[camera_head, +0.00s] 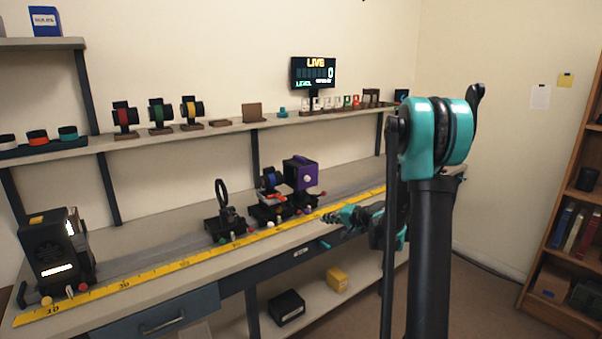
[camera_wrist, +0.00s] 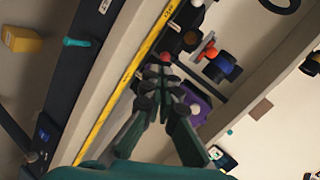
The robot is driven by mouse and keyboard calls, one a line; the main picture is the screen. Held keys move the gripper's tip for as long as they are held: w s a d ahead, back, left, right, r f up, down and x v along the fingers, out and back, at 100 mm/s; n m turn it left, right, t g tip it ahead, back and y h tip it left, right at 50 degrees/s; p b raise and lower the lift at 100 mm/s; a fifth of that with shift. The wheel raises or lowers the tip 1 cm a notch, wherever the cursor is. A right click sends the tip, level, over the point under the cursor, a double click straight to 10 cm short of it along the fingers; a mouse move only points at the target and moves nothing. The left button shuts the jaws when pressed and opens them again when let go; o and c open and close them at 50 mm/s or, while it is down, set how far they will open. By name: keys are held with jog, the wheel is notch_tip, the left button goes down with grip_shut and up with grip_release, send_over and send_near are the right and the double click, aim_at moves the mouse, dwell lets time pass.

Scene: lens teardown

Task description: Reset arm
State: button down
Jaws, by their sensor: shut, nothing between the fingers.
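My gripper (camera_head: 328,218) is shut and empty in the head view. It is above the front edge of the bench, in front of the purple block and to its right. In the wrist view my gripper (camera_wrist: 155,72) shows with its fingertips together, and the purple block (camera_wrist: 192,102) lies partly behind a finger. My teal and black arm stands at the right of the head view and hides part of the bench's right end.
A yellow ruler (camera_head: 150,276) runs along the bench. A lamp box (camera_head: 52,245), a ring holder (camera_head: 226,215), a blue lens mount (camera_head: 268,190) and the purple block (camera_head: 301,173) stand behind it. A shelf (camera_head: 225,127) holds several lens holders. A bookcase (camera_head: 565,240) stands right.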

jog(key=s+d+f+n+g+h, duration=0.1)
jog(key=s+d+f+h, duration=0.1)
jog(key=s, duration=1.1)
jog(key=s+d+f+n+g+h, duration=0.2)
jog(key=s+d+h, duration=0.2)
jog(key=s, duration=0.9)
jog(key=s+d+f+n+g+h, duration=0.2)
jog(key=s+d+f, duration=0.1)
jog(key=s, duration=1)
jog(key=shift+h, duration=0.4)
